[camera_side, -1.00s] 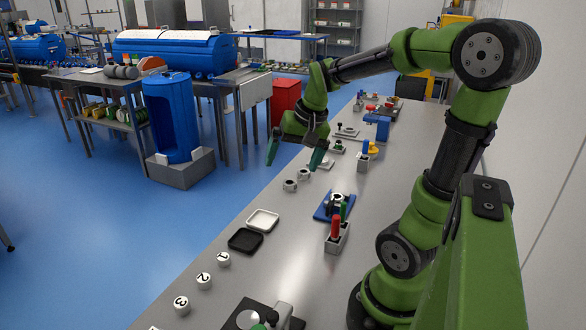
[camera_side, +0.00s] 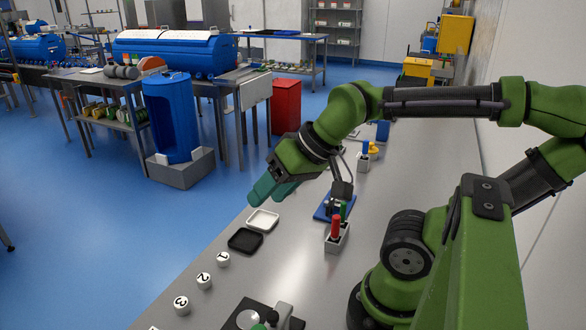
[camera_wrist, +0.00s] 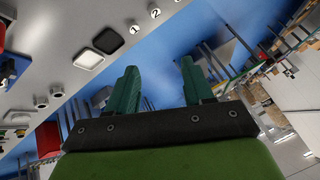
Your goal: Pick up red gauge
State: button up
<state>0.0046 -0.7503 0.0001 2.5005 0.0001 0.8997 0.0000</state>
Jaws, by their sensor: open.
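The red gauge (camera_side: 336,226) stands upright in a small grey holder (camera_side: 338,241) on the bench, with a green one (camera_side: 343,210) close behind it. My gripper (camera_side: 268,192) is open, with nothing between its teal fingers. It hangs in the air to the left of the red gauge, well apart from it. In the wrist view the open fingers (camera_wrist: 158,68) point over blue floor. A red part (camera_wrist: 3,35) is cut off at that view's left edge; I cannot tell for certain that it is the gauge.
A blue fixture (camera_side: 322,211) stands just behind the holder. A white tray (camera_side: 262,221) and a black tray (camera_side: 245,240) lie near the bench's left edge, with numbered white pucks (camera_side: 204,281) nearer the camera. A dark fixture (camera_side: 250,314) sits at the front. Bare bench lies between trays and holder.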

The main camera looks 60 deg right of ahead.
jog(key=d+m+h, duration=0.1)
jog(key=d, duration=0.3)
jog(key=n+g+h, duration=0.1)
jog(key=n+g, duration=0.6)
jog(key=n, duration=0.1)
send_over(337, 216)
jog(key=f, duration=0.1)
notch_tip(337, 216, down, 17)
jog(key=shift+r, duration=0.2)
grip_shut()
